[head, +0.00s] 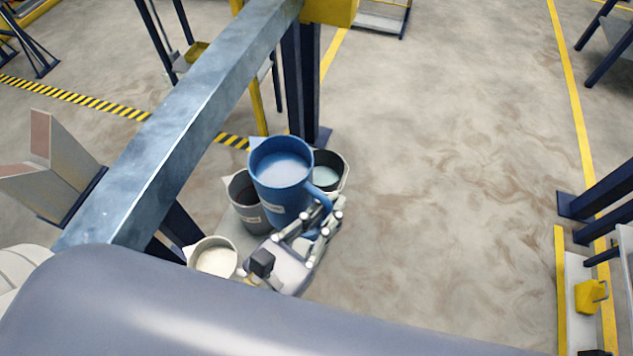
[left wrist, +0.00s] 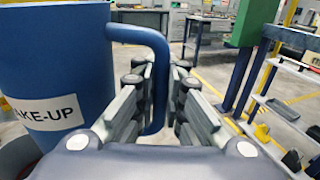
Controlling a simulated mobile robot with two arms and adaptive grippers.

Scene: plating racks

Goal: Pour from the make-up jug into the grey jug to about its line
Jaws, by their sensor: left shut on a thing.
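The blue make-up jug (head: 280,170) holds pale blue liquid and looks upright. Its white MAKE-UP label and blue side (left wrist: 55,65) fill the left of the left wrist view. My left gripper (head: 322,216) is shut on the jug's handle; the fingers (left wrist: 160,90) show on both sides of it. The grey jug (head: 243,198) with a pale label stands just left of the blue jug, partly hidden by it. Its inside looks dark; its line and level cannot be made out. The blue jug appears higher than the grey jug. My right gripper is not in view.
A dark jug (head: 330,172) with pale liquid stands behind the blue jug on the right. A cream jug (head: 214,258) with pale contents stands at lower left. A steel beam (head: 175,125) runs diagonally left of the jugs. Open floor (head: 450,200) lies to the right.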

